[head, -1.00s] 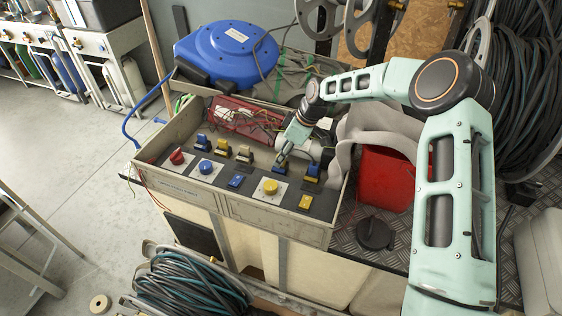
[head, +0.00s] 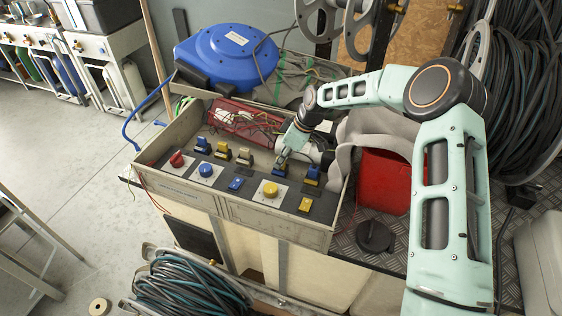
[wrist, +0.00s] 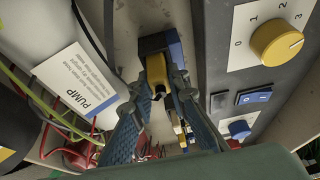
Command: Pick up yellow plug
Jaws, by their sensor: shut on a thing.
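There the fingers mostly hide the plug. I cannot tell whether the plug is fully seated in the socket.
The panel has a red knob (head: 177,159), a blue knob (head: 206,169) and a yellow knob (head: 270,189).

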